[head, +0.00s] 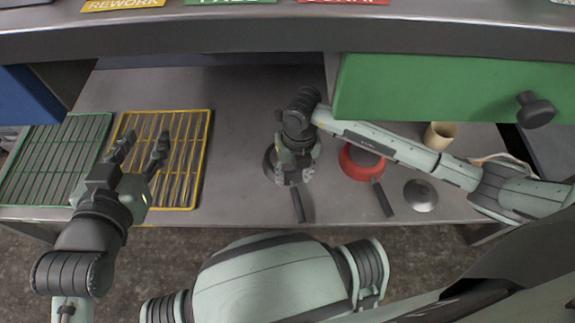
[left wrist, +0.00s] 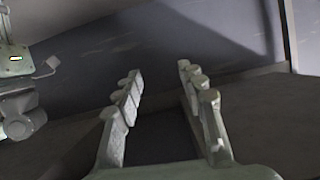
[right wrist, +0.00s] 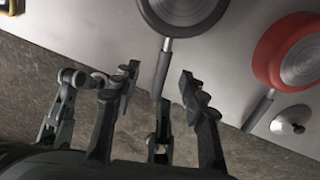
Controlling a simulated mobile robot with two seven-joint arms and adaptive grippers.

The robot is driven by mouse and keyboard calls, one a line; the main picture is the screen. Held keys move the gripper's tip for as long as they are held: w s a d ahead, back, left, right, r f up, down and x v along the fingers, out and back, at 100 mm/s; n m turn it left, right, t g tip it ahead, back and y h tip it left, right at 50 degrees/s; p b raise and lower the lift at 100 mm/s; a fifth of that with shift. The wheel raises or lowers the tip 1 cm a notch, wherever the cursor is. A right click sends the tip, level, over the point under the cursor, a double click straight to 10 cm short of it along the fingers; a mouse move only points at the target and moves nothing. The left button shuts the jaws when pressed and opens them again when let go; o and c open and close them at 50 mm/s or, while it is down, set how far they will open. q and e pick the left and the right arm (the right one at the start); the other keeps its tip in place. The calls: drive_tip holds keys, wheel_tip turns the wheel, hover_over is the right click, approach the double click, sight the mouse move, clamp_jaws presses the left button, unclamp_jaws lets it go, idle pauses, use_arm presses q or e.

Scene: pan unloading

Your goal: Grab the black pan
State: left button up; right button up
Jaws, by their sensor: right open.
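The black pan (head: 298,206) sits on the grey table, its handle pointing toward the near edge. My right gripper (head: 294,165) is over it in the head view and hides much of the pan. In the right wrist view, the pan (right wrist: 184,14) is at the top, and its handle (right wrist: 162,68) runs down between the open fingers of my right gripper (right wrist: 159,76). Whether the fingers touch the handle cannot be told. My left gripper (head: 143,144) is open and empty above the yellow rack; its spread fingers (left wrist: 160,72) show in the left wrist view.
A red pan (head: 361,163) and a grey lid (head: 420,195) lie to the right, with a beige cup (head: 440,135) behind. A green rack (head: 50,160) and a yellow rack (head: 190,165) lie left. A green drawer (head: 440,90) overhangs the back right.

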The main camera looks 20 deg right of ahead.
sight(294, 187)
drive_tip(key=shift+d+f+h, duration=0.3)
drive_tip(key=shift+d+f, duration=0.35)
drive_tip(key=shift+f, duration=0.35)
drive_tip(key=shift+w+a+f+b, duration=0.15)
drive_tip(key=shift+f+b, duration=0.15)
drive_tip(key=shift+f, duration=0.4)
drive_tip(key=f, duration=0.3)
drive_tip(key=f+b, duration=0.1)
drive_tip(key=shift+w+a+f, duration=0.15)
drive_tip(key=shift+w+a, duration=0.1)
use_arm(q)
drive_tip(key=d+r+t+h, duration=0.2)
drive_tip(key=d+r+t, duration=0.1)
drive_tip(key=r, duration=0.4)
drive_tip(key=shift+w+d+r+t+h, duration=0.3)
drive_tip(key=shift+d+r+t, duration=0.1)
drive_tip(key=shift+d, duration=0.15)
use_arm(e)
drive_tip(key=shift+c, duration=0.6)
clamp_jaws()
